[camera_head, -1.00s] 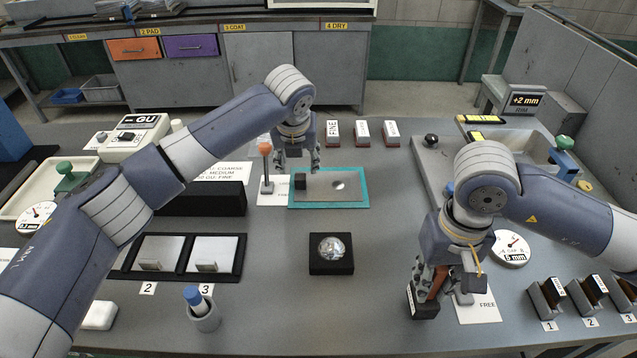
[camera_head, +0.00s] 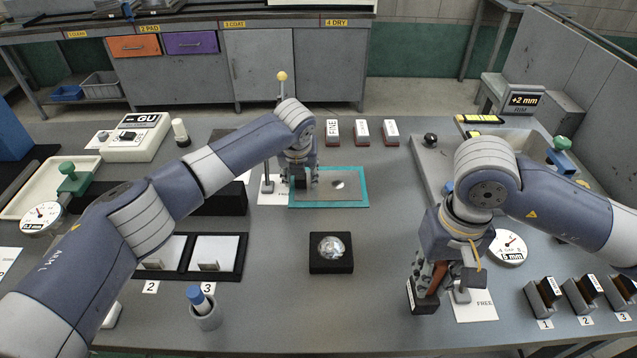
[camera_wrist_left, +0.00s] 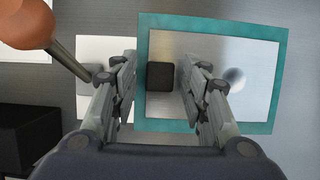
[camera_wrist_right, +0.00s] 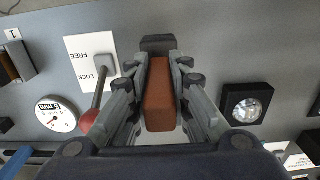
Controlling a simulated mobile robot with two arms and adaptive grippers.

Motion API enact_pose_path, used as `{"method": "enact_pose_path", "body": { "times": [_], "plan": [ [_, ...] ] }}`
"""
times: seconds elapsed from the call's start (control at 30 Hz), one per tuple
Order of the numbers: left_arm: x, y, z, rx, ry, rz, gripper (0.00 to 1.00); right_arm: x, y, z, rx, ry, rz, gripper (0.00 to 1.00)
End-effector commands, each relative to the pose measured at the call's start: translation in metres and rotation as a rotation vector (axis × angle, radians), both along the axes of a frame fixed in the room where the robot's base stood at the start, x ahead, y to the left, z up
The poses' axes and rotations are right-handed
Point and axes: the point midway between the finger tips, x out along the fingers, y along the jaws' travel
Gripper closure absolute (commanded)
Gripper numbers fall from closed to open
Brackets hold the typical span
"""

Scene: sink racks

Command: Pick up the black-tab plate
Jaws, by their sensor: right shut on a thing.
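A shiny metal plate (camera_head: 345,193) with a black block-shaped tab (camera_wrist_left: 161,76) lies on a teal-edged mat (camera_head: 362,201) at the back middle of the table. The plate also shows in the left wrist view (camera_wrist_left: 255,95). My left gripper (camera_head: 300,183) is low over the plate's left part. Its open fingers stand on either side of the black tab, with a visible gap. My right gripper (camera_wrist_right: 160,80) is shut on a reddish-brown block (camera_wrist_right: 160,100) with a dark end, at the front right.
A lever with an orange-brown knob (camera_wrist_left: 30,22) stands close left of my left gripper. A black block with a round shiny dome (camera_head: 331,248) sits mid-table. A red-knobbed lever (camera_wrist_right: 90,120) on a FREE/LOCK card is beside my right gripper.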

Motion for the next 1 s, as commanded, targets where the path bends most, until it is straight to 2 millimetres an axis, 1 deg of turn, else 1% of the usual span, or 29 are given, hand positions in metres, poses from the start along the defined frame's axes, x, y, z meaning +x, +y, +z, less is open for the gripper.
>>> {"method": "enact_pose_path", "body": {
  "times": [0.03, 0.13, 0.43, 0.53, 0.63, 0.9, 1.0],
  "plan": [
    [0.0, 0.0, 0.0, 0.0, 0.0, 0.0, 0.77, 0.0, 0.0, 0.0, 0.0, -0.001, 0.0, 1.0],
    [0.0, 0.0, 0.0, 0.0, 0.0, 0.0, 0.99, 0.0, 0.0, 0.0, 0.0, -0.001, 0.0, 1.0],
    [0.0, 0.0, 0.001, -0.001, -0.001, 0.001, 1.0, 0.0, 0.0, 0.0, 0.0, -0.001, 0.0, 1.0],
    [0.001, 0.0, 0.007, -0.001, -0.002, 0.001, 1.0, 0.0, 0.0, -0.001, 0.0, -0.001, 0.0, 1.0],
    [0.001, 0.0, 0.021, -0.002, -0.004, -0.001, 1.0, 0.0, 0.0, -0.004, 0.0, -0.001, 0.0, 1.0],
    [0.001, -0.001, 0.075, -0.002, -0.004, -0.001, 1.0, 0.0, 0.0, -0.012, 0.0, -0.001, 0.0, 1.0],
    [0.001, 0.0, 0.089, -0.001, -0.003, 0.001, 1.0, 0.0, 0.0, -0.013, 0.0, -0.001, 0.0, 1.0]
  ]
}}
